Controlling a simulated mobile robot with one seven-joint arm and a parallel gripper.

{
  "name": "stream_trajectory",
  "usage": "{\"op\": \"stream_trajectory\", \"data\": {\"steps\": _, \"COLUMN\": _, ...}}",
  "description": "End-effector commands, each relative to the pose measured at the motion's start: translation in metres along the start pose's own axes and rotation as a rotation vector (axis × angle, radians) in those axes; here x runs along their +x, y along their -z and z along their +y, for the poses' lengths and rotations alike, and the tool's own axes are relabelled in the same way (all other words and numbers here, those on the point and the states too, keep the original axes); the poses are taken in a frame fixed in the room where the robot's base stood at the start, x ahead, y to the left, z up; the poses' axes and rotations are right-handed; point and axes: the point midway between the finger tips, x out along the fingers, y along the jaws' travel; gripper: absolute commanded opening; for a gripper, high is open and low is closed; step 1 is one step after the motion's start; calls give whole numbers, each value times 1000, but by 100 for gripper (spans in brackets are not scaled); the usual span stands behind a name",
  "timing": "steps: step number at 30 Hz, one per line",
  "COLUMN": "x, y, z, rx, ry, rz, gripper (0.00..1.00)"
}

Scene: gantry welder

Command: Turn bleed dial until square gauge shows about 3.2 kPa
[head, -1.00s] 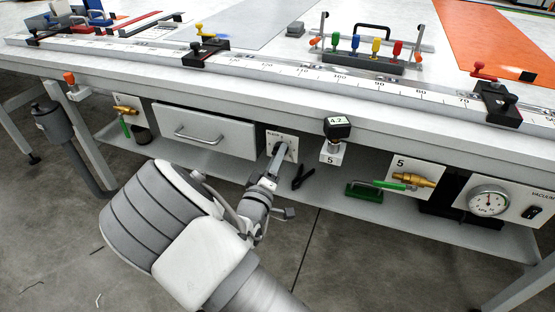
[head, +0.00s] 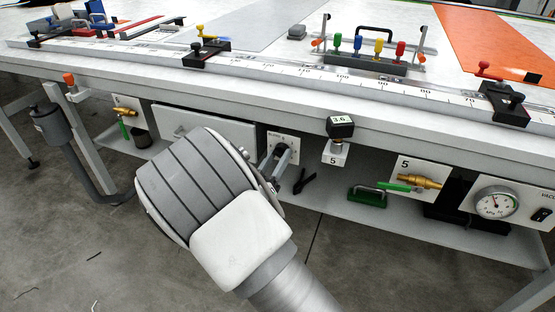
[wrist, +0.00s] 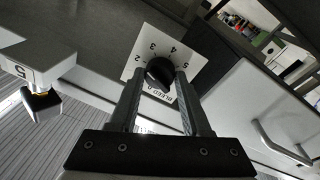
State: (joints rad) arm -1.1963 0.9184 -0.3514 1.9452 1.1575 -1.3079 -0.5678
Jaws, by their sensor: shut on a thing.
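The bleed dial (wrist: 160,72) is a black knob on a white numbered plate (wrist: 143,50) in the wrist view. The plate, lettered BLEED, also shows under the table's front edge in the head view (head: 273,143). My gripper (wrist: 160,80) is shut on the dial, one finger at each side; in the head view my arm hides much of it.
A drawer (head: 205,128) is left of the dial, partly behind my arm. To the right are a brass valve with a green lever (head: 418,182) and a round vacuum gauge (head: 495,203). A black clamp-like piece (head: 304,183) lies on the lower shelf.

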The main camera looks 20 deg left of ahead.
Motion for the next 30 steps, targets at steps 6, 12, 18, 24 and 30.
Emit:
{"op": "stream_trajectory", "data": {"steps": 6, "x": 1, "y": 1, "z": 1, "rx": 17, "ry": -3, "rz": 0, "gripper": 0}}
{"op": "stream_trajectory", "data": {"steps": 12, "x": 1, "y": 1, "z": 1, "rx": 16, "ry": -4, "rz": 0, "gripper": 0}}
{"op": "stream_trajectory", "data": {"steps": 18, "x": 1, "y": 1, "z": 1, "rx": 15, "ry": -3, "rz": 0, "gripper": 69}}
{"op": "stream_trajectory", "data": {"steps": 24, "x": 0, "y": 0, "z": 0, "rx": 15, "ry": -2, "rz": -1, "gripper": 78}}
{"op": "stream_trajectory", "data": {"steps": 30, "x": -3, "y": 1, "z": 0, "rx": 14, "ry": -1, "rz": -1, "gripper": 78}}
